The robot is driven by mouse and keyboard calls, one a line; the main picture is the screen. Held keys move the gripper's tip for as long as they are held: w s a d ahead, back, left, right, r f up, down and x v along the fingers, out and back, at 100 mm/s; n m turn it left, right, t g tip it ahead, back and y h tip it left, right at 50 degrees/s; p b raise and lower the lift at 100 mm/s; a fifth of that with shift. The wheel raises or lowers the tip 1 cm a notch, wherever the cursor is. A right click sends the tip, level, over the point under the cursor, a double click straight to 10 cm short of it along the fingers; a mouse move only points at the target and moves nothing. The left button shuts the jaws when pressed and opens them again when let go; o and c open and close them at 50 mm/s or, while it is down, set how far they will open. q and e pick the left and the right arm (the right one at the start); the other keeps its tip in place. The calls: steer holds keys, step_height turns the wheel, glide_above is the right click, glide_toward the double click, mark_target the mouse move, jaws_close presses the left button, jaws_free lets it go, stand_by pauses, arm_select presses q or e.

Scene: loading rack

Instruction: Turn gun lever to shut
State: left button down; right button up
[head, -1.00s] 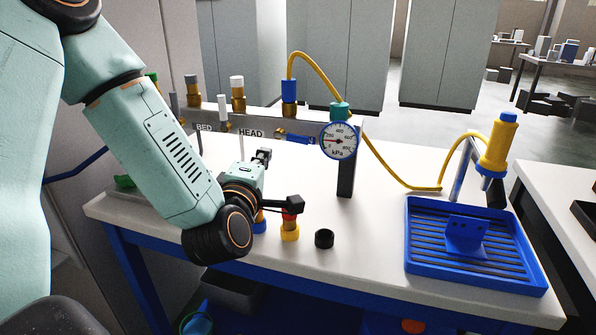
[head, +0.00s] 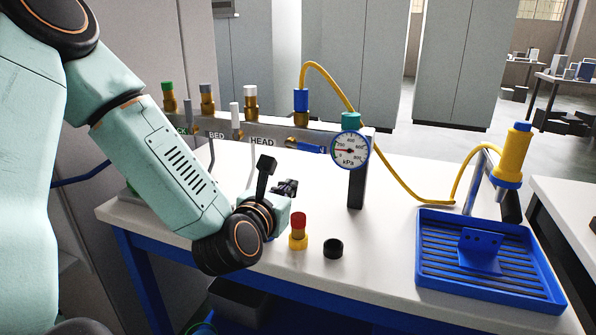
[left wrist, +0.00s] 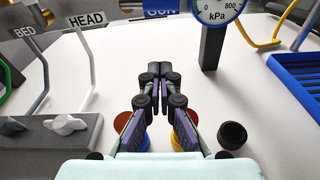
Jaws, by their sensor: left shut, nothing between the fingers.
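The gun lever (head: 308,147) is a blue handle on the front of the grey manifold (head: 280,134), just left of the round kPa gauge (head: 350,150). It looks about level, along the manifold. In the left wrist view a blue piece marked GUN (left wrist: 162,13) shows at the top edge, cut off by the frame. My left gripper (head: 288,187) is over the table, in front of and below the lever, apart from it. In the left wrist view its fingers (left wrist: 160,72) are together with nothing between them. My right gripper is not in view.
A yellow fitting with a red cap (head: 298,230) and a black ring (head: 333,248) stand near my left gripper. The yellow hose (head: 380,168) loops to a yellow gun (head: 514,152) above a blue tray (head: 440,270). BED and HEAD levers are left.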

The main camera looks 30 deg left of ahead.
mark_target(307, 147)
arm_select(q)
steer(key=x, duration=1)
steer(key=r, duration=0.1)
steer(key=s+r, duration=0.1)
steer(key=r, duration=0.1)
steer(key=d+r, duration=0.1)
steer(key=r, duration=0.1)
steer(key=shift+s, duration=0.15)
